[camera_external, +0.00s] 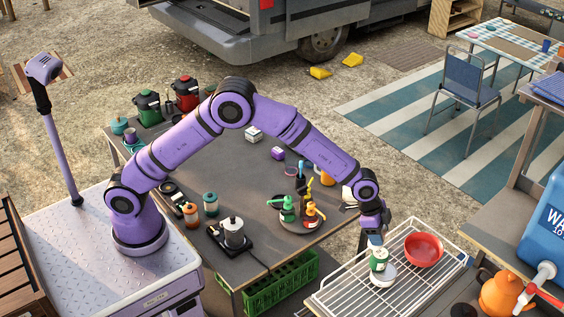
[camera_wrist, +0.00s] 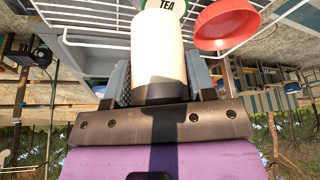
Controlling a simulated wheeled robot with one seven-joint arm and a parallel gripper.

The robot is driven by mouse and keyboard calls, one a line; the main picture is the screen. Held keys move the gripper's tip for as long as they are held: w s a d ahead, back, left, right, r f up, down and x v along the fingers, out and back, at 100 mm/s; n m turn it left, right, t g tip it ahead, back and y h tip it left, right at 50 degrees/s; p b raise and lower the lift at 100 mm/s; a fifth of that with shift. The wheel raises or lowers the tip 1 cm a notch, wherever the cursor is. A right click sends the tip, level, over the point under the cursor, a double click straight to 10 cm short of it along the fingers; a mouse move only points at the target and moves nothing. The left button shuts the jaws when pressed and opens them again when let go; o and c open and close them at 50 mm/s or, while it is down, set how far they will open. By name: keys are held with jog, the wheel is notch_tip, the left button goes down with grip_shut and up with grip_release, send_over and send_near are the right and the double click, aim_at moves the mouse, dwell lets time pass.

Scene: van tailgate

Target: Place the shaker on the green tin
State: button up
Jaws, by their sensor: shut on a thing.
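My gripper (camera_external: 375,243) is shut on the shaker, above the right-hand rack. In the wrist view the shaker (camera_wrist: 160,50) is a cream cylinder with a dark end, between the two jaws (camera_wrist: 160,82). In the outside view the shaker is mostly hidden by the jaws. The green tin (camera_external: 379,260), with a white label, is right below my gripper on the rack. In the wrist view its label (camera_wrist: 167,5) reads TEA, just past the shaker's far end. I cannot tell whether shaker and tin touch.
An orange kettle (camera_external: 500,294) and a blue water container (camera_external: 547,235) stand further right. The grey table (camera_external: 225,165) carries several jars and a moka pot (camera_external: 234,233).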

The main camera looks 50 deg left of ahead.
jog(key=shift+w+d, duration=0.8)
jog(key=shift+w, duration=0.2)
jog(key=shift+f, duration=1.85)
jog(key=o, duration=0.9)
jog(key=shift+f, duration=0.1)
jog(key=shift+o, duration=0.2)
